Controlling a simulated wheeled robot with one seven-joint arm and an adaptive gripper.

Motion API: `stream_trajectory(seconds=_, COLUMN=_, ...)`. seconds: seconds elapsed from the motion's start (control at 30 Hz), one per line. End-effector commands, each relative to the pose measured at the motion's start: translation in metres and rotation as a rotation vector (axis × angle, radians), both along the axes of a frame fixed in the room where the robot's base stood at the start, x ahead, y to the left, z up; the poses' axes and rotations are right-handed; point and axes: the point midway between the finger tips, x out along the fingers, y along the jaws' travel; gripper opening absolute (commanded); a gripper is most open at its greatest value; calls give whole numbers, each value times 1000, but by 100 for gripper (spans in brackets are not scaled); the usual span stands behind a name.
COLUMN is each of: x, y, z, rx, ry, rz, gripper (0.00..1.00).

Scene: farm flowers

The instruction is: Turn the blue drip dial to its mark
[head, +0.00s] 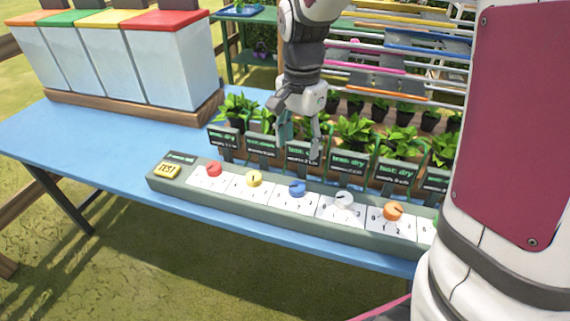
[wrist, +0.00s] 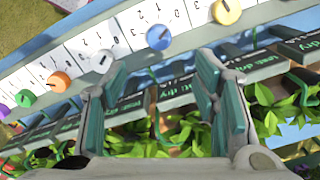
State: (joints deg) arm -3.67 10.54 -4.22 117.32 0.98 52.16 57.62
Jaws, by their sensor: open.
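The blue drip dial (head: 297,188) is a round knob on a white plate with printed numbers, in the middle of a long grey-green panel (head: 365,240). In the wrist view the blue dial (wrist: 158,37) lies beyond the fingertips, roughly centred between them. A dark pointer line shows on it, but I cannot tell which mark it meets. My gripper (head: 300,148) points down behind and above the panel, near the dark signs. Its teal fingers are apart and empty in the wrist view (wrist: 162,70), not touching the dial.
Red (head: 213,169), yellow (head: 254,179), white (head: 343,198) and orange (head: 392,211) dials flank the blue one. A yellow TEST button (head: 167,170) is at the panel's left end. Dark signs (head: 300,148) and potted plants stand close behind. Lidded bins (head: 170,65) stand at back left.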

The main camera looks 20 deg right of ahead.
Motion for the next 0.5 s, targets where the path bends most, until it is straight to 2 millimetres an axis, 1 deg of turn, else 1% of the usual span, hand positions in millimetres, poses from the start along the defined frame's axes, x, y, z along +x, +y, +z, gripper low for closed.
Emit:
stream_trajectory(seconds=0.17, x=-1, y=0, z=-28, rx=0, ry=5, rz=2, gripper=55)
stream_trajectory(seconds=0.5, x=-1, y=0, z=-95, rx=0, ry=4, rz=3, gripper=55)
